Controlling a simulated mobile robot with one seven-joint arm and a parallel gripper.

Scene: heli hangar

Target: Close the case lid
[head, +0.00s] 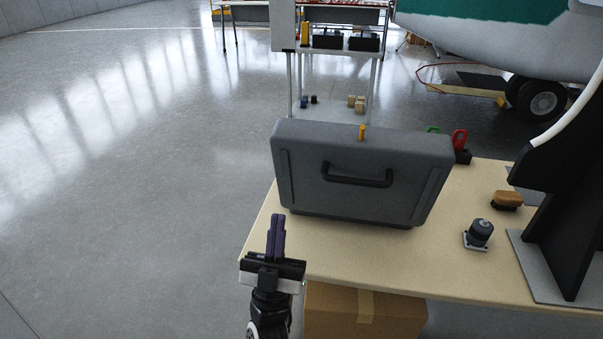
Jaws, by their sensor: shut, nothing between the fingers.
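The grey case (310,185) is on the beige table, left of its middle. Its broad grey face stands nearly upright toward me, with a black handle (357,176) on it. This face looks like the raised lid; what lies behind it is hidden. A small yellow piece (362,132) shows at its top edge. My gripper (277,220) is at the table's left front corner, in front of and below the case's lower left side. Its purple fingers are together and empty, pointing up in the picture, and appear apart from the case.
On the table (420,265) are a grey cylindrical part (480,233), a wooden-backed brush (507,199), a red-handled item (460,141) and a black stand (565,190). A cardboard box (365,312) sits below. A white cart (290,85) stands behind. Left floor is clear.

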